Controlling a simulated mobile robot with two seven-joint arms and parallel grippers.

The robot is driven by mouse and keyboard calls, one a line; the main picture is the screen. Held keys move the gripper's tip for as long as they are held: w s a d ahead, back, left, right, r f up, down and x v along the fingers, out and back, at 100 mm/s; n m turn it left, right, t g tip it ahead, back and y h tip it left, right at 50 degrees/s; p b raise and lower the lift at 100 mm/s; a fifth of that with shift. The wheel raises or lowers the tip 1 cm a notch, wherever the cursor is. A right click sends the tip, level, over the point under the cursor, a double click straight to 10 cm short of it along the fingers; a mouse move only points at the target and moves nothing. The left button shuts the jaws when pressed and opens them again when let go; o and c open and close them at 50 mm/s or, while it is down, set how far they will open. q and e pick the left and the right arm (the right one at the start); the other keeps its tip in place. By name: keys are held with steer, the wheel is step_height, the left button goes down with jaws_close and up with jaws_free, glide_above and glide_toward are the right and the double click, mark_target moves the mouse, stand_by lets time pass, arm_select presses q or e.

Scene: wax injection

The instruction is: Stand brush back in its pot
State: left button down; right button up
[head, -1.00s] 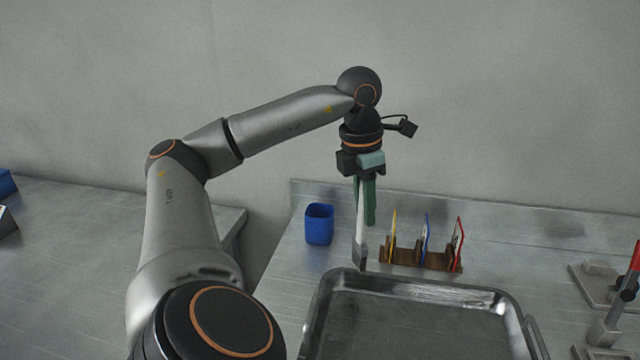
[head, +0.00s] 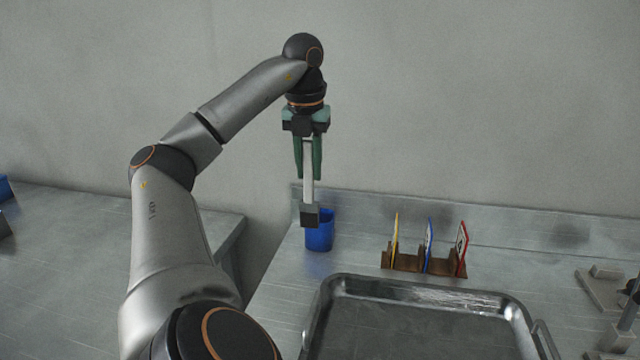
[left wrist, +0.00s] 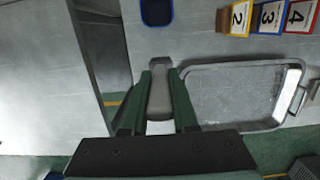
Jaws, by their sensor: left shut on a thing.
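My left gripper (head: 307,176) is shut on the brush (head: 309,190) by its pale handle. The brush hangs upright with its dark grey block-like end (head: 310,216) downward. The pot (head: 321,240) is a blue open cup standing on the metal bench. In the head view the brush's lower end overlaps the pot's left rim. In the left wrist view the brush (left wrist: 159,98) lies between the green fingers, and the pot (left wrist: 157,14) shows apart from it, beyond its tip. My right gripper is not in view.
A wooden rack (head: 408,263) with yellow, blue and red-edged number cards stands right of the pot. A large metal tray (head: 325,300) lies in front. A grey-based fixture (head: 598,290) is at the far right. A wall rises behind the bench.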

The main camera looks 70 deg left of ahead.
arm_select(q)
steer(key=w+a+p, duration=0.6)
steer(key=a+p, duration=0.1)
steer(key=a, duration=0.1)
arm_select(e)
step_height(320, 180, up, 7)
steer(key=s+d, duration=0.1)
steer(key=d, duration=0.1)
arm_select(q)
step_height(320, 180, down, 11)
steer(key=b, duration=0.7)
steer(key=shift+f, duration=0.2)
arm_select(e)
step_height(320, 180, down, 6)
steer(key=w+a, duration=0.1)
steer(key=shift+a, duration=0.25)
arm_select(q)
steer(key=shift+f, duration=0.2)
steer(key=c, duration=0.7)
jaws_free()
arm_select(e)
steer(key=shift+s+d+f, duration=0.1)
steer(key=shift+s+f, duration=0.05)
